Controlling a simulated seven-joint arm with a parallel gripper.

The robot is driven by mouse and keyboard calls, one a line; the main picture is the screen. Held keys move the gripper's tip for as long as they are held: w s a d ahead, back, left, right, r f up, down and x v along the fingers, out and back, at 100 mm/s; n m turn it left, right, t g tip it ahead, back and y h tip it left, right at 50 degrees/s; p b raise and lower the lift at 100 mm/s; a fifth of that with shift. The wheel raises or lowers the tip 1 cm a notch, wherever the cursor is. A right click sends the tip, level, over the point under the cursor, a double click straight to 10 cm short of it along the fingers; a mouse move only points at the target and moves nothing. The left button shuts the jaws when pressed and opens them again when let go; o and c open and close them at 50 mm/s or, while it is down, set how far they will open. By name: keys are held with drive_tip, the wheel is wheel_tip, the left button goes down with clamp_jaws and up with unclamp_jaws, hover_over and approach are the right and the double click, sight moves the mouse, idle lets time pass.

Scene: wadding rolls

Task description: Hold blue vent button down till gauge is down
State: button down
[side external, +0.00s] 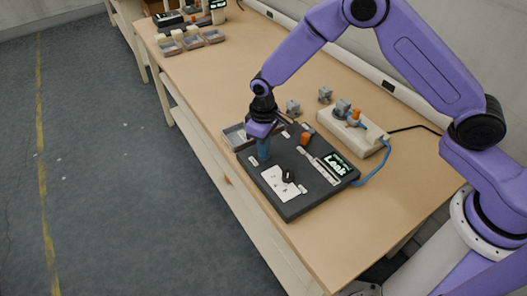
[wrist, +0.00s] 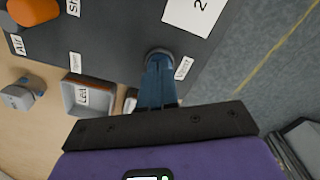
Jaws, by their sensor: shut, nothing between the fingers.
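My gripper (side external: 264,157) is shut and points down onto the left part of the dark test panel (side external: 300,208). In the wrist view its blue fingers (wrist: 158,60) end at a round dark spot beside the "Vent" label (wrist: 183,68). The vent button itself is hidden under the fingertips. I cannot tell whether it is pressed down. The display (side external: 338,165) at the panel's right end shows green text that reads like "Leak". No gauge reading can be made out.
A white plate with a black knob (side external: 288,176) and an orange button (side external: 305,139) are on the panel. A grey tray (side external: 236,137) sits behind it. A beige block with fittings (side external: 350,130) and a blue hose (side external: 376,172) stand to the right.

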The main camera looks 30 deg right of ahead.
drive_tip(key=shift+r, duration=3.35)
drive_tip(key=s+d+r+n, duration=0.2)
drive_tip(key=s+d+r, duration=0.2)
drive_tip(key=s, duration=0.6)
drive_tip(key=s+d+r+n, duration=0.2)
drive_tip(key=s+d+r, duration=0.2)
drive_tip(key=s, duration=0.7)
drive_tip(key=s+d+r+n, duration=0.2)
drive_tip(key=s+d+r, duration=0.2)
drive_tip(key=s+d, duration=0.4)
drive_tip(key=s, duration=0.3)
drive_tip(key=shift+r+n, duration=0.3)
drive_tip(key=shift+r, duration=0.1)
